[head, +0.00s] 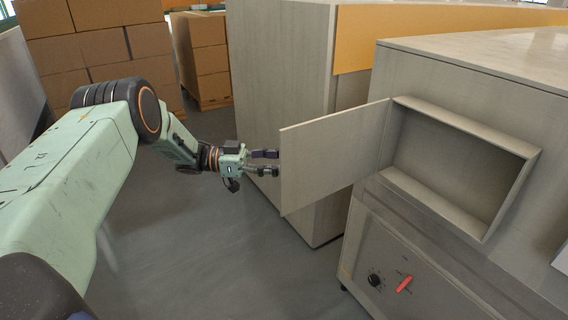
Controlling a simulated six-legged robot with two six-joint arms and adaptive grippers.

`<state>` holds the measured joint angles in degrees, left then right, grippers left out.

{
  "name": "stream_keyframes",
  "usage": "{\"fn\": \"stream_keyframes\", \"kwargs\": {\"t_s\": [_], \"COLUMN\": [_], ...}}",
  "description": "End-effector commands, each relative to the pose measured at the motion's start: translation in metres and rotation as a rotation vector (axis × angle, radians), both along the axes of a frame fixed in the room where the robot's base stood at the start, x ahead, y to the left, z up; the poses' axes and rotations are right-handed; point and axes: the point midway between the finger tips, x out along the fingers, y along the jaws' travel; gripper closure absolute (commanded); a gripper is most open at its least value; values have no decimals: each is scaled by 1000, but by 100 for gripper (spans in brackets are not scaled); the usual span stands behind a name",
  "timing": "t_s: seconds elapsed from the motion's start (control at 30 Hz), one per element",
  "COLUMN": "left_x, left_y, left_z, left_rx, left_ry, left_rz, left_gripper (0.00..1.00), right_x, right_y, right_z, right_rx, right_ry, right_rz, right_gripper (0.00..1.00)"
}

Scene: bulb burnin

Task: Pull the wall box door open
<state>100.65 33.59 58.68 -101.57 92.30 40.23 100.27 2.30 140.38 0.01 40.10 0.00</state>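The wall box (455,165) is a shallow recess in the side of a grey cabinet. Its flat grey door (335,155) stands swung wide open to the left, hinged at the box's left edge, with its inner face toward me. My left gripper (268,162) is at the door's free left edge, on its outer side. Its two dark fingers are spread with a gap between them, and I see nothing held there. Whether the tips touch the door is unclear. The door's outer face and any handle are hidden. My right gripper is out of view.
Below the box is a panel with a black knob (374,280) and a red handle (404,284). A tall grey cabinet (270,80) stands behind the door. Stacked cartons (95,45) are at the back left. The floor below my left arm is clear.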

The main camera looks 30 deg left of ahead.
Motion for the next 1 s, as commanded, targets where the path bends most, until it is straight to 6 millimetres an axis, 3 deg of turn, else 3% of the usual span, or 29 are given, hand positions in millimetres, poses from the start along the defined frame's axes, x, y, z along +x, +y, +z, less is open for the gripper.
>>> {"fn": "stream_keyframes", "kwargs": {"t_s": [0.3,0.5,1.0], "left_x": [-29,-39,-44], "left_y": [63,87,95], "left_z": [-2,-2,-2], "left_rx": [1,1,-2], "left_ry": [1,1,1], "left_rz": [-1,-4,-6], "left_gripper": [53,53,53], "right_x": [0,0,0], "right_y": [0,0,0], "right_z": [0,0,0], "right_rx": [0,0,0], "right_ry": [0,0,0], "right_rz": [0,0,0], "right_gripper": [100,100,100]}}
